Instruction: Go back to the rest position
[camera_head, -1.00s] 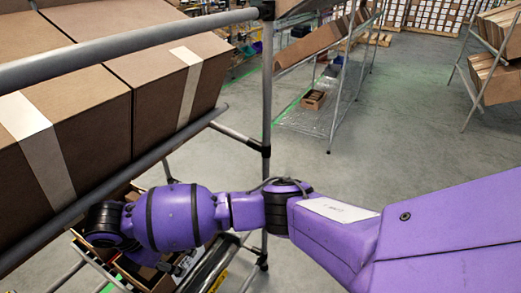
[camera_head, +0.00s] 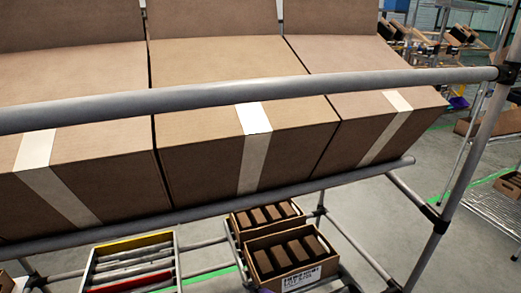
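Neither of my grippers nor arms shows in the head view, so I cannot see what they hold. Three large brown taped cartons lie tilted on the tube rack in front of me: a left carton (camera_head: 110,180), a middle carton (camera_head: 205,160) and a right carton (camera_head: 350,150). A grey upper tube (camera_head: 200,97) crosses in front of them, and a lower tube (camera_head: 230,201) runs along their bottom edges. More brown cardboard rises behind them.
Below the rack are small open boxes (camera_head: 290,278) holding several brown blocks and a roller track (camera_head: 130,262). An upright post (camera_head: 470,150) stands at the right. Grey floor (camera_head: 385,215) shows around it, with another wire shelf (camera_head: 485,205) further right.

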